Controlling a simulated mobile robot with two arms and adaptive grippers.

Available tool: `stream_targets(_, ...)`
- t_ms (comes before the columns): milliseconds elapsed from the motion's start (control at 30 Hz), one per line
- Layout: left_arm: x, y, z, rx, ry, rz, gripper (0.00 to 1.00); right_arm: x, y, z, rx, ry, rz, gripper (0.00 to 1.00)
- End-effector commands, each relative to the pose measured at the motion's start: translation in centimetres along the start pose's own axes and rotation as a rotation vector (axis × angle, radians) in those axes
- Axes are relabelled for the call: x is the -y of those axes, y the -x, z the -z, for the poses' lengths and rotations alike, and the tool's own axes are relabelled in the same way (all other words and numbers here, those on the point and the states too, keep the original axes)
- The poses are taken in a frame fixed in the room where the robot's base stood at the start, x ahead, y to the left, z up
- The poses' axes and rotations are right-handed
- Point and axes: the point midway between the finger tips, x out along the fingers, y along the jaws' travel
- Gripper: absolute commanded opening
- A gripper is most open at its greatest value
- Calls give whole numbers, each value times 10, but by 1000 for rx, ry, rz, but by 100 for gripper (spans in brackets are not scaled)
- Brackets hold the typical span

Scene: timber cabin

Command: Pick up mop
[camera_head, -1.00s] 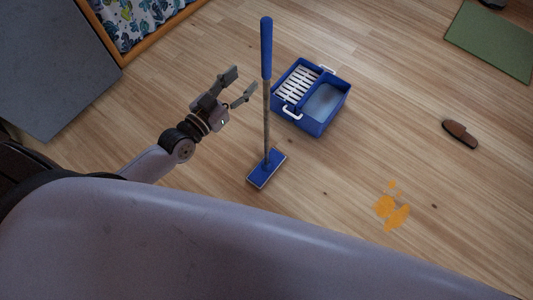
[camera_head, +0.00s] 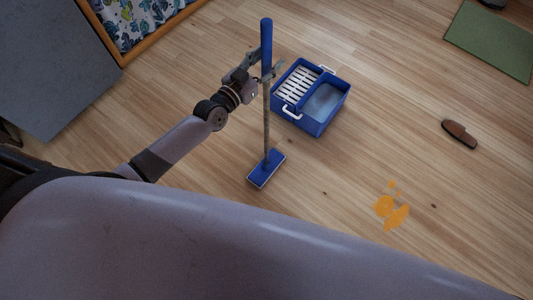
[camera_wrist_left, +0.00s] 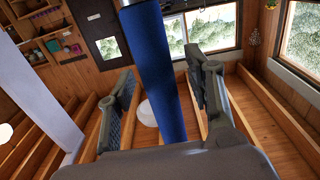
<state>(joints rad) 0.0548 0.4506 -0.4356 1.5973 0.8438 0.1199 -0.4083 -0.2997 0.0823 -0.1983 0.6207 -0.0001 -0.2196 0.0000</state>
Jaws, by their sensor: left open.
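The mop stands upright on the wooden floor, with a blue grip (camera_head: 266,48), a grey pole (camera_head: 266,125) and a flat blue head (camera_head: 266,169). My left gripper (camera_head: 266,68) is at the lower part of the blue grip, with its fingers on either side of it. In the left wrist view the blue grip (camera_wrist_left: 158,70) runs between the two open fingers (camera_wrist_left: 162,100), with gaps visible on both sides. My right gripper is not in view.
A blue mop bucket (camera_head: 311,97) with white slats and handles stands just right of the mop. An orange spill (camera_head: 391,209) and a brown slipper (camera_head: 459,133) lie on the floor further right. A green mat (camera_head: 492,42) is at upper right.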

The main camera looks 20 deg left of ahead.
Motion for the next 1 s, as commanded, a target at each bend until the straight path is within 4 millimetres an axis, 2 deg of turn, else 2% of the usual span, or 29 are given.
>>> stream_targets(67, 0, 0, 0, 0, 0, 0, 48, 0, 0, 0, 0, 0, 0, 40)
stream_targets(800, 0, 1, 0, 0, 0, 0, 0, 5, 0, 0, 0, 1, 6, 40)
stream_targets(1000, 0, 1, 0, 0, 0, 0, 0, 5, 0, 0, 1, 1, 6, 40)
